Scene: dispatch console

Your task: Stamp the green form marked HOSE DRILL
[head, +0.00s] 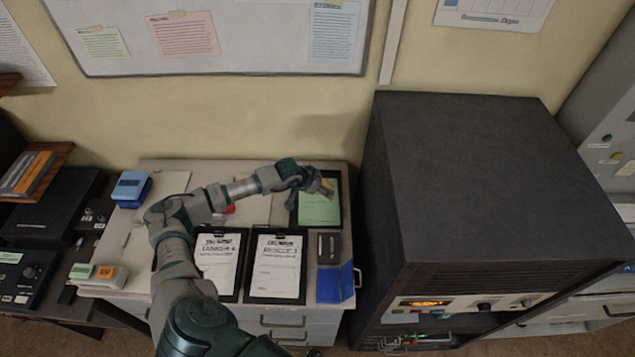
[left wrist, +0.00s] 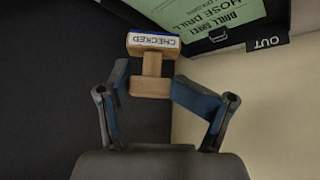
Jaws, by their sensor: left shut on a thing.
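My left gripper (head: 315,184) is at the back right of the desk, over a black tray (head: 342,212) with a green form (head: 318,210) in it. In the left wrist view, my left gripper (left wrist: 150,88) is shut on a wooden stamp (left wrist: 152,64) by its handle. The stamp's white label reads CHECKED. Beyond it, the green form (left wrist: 200,16) reads DRILL SHEET and HOSE DRILL, and the black tray's label reads OUT (left wrist: 266,43). The stamp is apart from the form in that view. My right gripper is out of view.
Two clipboards (head: 277,266) with white forms lie in front of the arm. A tall dark cabinet (head: 470,180) stands close on the right. A blue block (head: 131,187) is at back left.

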